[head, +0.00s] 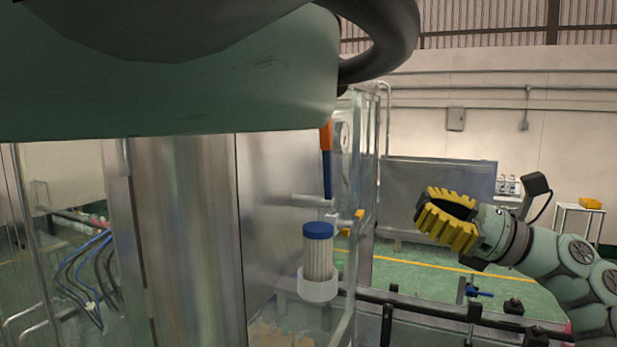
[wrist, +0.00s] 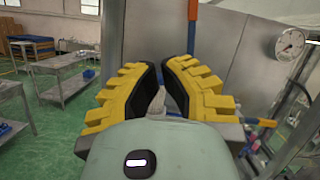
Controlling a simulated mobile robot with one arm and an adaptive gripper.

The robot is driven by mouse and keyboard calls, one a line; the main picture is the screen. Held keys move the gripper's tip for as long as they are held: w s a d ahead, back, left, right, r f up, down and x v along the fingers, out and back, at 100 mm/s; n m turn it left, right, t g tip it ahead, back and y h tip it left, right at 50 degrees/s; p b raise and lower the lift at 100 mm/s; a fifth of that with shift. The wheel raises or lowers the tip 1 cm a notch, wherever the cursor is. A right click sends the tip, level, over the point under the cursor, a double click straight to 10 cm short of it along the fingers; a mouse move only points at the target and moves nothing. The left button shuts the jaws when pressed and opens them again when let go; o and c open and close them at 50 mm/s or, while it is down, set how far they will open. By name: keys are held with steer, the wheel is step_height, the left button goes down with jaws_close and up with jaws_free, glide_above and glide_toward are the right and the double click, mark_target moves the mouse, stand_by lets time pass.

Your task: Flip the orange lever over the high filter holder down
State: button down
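The orange lever (head: 326,136) shows in the head view as a short orange grip atop a blue bar, upright, above the filter holder; its top is partly hidden by my own body. The filter with a blue cap (head: 318,231) stands in a white cup-like holder (head: 317,287). In the wrist view the orange lever (wrist: 193,10) and its blue bar stand upright beyond my fingers, at the top. My gripper (head: 447,219) has yellow ribbed fingers, spread apart and empty, right of the lever in the head view. It also shows in the wrist view (wrist: 162,85).
Clear panels and a metal frame surround the lever and filter. A black rail (head: 430,309) with clamps runs in front at the lower right. A round gauge (wrist: 290,42) is right of the lever. Open green floor with metal tables (wrist: 62,78) lies left in the wrist view.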

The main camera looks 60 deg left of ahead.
steer(key=w+a+r+n+t+b, duration=0.3)
steer(key=a+r+n+t+b, duration=0.2)
steer(key=a+r+n+t, duration=0.3)
steer(key=shift+w+a+r+n+t+y+b, duration=0.4)
steer(key=shift+r+n, duration=0.25)
steer(key=shift+n, duration=1.05)
steer(key=s+a+p, duration=0.5)
steer(key=a+p, duration=0.2)
steer(key=p, duration=0.7)
steer(key=shift+s+a, duration=0.25)
steer(key=shift+a, duration=0.05)
steer(key=shift+s+d+f+b, duration=0.1)
steer(key=shift+s+f+b, duration=0.15)
steer(key=shift+b, duration=0.7)
